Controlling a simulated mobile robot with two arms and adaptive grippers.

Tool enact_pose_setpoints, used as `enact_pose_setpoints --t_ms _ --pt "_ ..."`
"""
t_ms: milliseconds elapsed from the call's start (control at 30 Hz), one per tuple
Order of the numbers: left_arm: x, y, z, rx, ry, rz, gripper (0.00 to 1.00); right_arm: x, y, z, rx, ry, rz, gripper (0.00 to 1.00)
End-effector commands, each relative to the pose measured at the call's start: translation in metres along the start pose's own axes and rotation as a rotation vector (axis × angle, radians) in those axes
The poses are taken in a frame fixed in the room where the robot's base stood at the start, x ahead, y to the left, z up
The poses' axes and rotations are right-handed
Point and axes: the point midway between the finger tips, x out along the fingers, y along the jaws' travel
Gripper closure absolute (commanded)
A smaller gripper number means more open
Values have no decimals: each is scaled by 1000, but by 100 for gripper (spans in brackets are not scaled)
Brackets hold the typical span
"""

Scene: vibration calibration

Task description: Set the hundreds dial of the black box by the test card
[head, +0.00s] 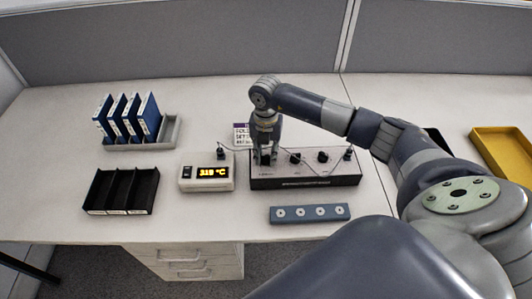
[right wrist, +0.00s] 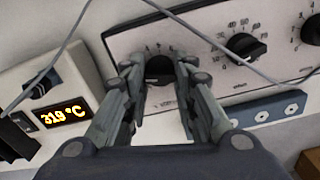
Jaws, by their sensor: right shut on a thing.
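The black box (head: 305,181) stands in the middle of the desk, with a pale sloping panel of dials. My right gripper (head: 265,158) is over the panel's left end. In the right wrist view its fingers (right wrist: 160,82) are shut on the left dial (right wrist: 160,68), a black knob partly hidden by them. The panel (right wrist: 195,50) also shows a middle dial (right wrist: 244,46) with numbers in tens and a right dial (right wrist: 312,30). The test card (head: 241,133) stands behind the box, partly hidden by my right arm; its text is too small to read fully. My left gripper is not in view.
A white meter (head: 207,184) with a lit temperature display stands just left of the box. A blue strip with several sockets (head: 310,220) lies in front. A black divided tray (head: 121,212), a grey rack (head: 167,133) of blue binders and a yellow tray (head: 484,131) stand farther out. Thin cables cross the panel.

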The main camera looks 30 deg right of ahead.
Motion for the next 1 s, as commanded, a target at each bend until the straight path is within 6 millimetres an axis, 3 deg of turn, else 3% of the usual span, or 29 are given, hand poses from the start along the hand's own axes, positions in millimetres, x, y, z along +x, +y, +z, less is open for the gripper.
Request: enact_pose_setpoints --t_ms 600,633,700,733,1000 --pt "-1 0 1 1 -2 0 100 -1 0 2 46 -5 2 98" --pt "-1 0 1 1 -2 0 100 -1 0 2 46 -5 2 72" --pt "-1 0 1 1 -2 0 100 -1 0 2 46 -5 2 56" --pt "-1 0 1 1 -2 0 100 -1 0 2 45 -4 2 53" --pt "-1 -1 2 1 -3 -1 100 0 0 1 44 -2 1 53"
